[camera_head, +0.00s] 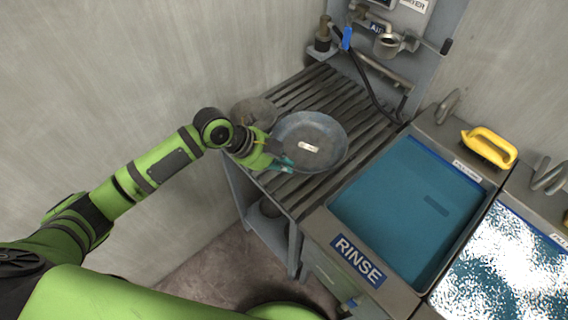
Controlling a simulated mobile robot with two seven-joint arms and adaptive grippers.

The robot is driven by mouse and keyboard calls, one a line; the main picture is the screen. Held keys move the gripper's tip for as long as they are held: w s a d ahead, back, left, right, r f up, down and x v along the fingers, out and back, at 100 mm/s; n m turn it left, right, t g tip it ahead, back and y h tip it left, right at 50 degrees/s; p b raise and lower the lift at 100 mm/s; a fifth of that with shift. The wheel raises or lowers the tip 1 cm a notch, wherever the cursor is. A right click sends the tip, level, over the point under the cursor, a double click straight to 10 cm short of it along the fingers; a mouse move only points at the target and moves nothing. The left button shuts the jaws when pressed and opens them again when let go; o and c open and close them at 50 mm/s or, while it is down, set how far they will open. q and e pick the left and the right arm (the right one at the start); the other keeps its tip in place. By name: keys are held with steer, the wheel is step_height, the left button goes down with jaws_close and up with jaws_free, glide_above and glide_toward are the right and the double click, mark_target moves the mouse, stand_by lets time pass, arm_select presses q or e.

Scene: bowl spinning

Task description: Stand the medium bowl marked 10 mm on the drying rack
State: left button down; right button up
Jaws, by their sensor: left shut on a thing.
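A round blue-grey bowl (325,132) with a small white label on it is over the slatted drying rack (290,195). The writing on the label is too small to read. My left gripper (283,164) is shut on the bowl's left rim. The bowl's open face points up toward the camera; I cannot tell whether its underside touches the slats. A second, darker round dish (252,110) is behind my left wrist at the rack's left edge, partly hidden by the bowl and the gripper. My right gripper is not in view.
The rinse basin (400,200), full of blue water, adjoins the rack on the right. A foamy basin (505,270) is further right. A yellow-handled brush (489,147) lies on the far ledge. Taps and a dark hose (366,82) stand behind the rack. Slats behind the bowl are bare.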

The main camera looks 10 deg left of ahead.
arm_select(q)
steer(key=shift+f, duration=0.8)
steer(key=shift+f, duration=0.1)
steer(key=shift+f, duration=0.15)
steer(key=c, duration=1.4)
jaws_free()
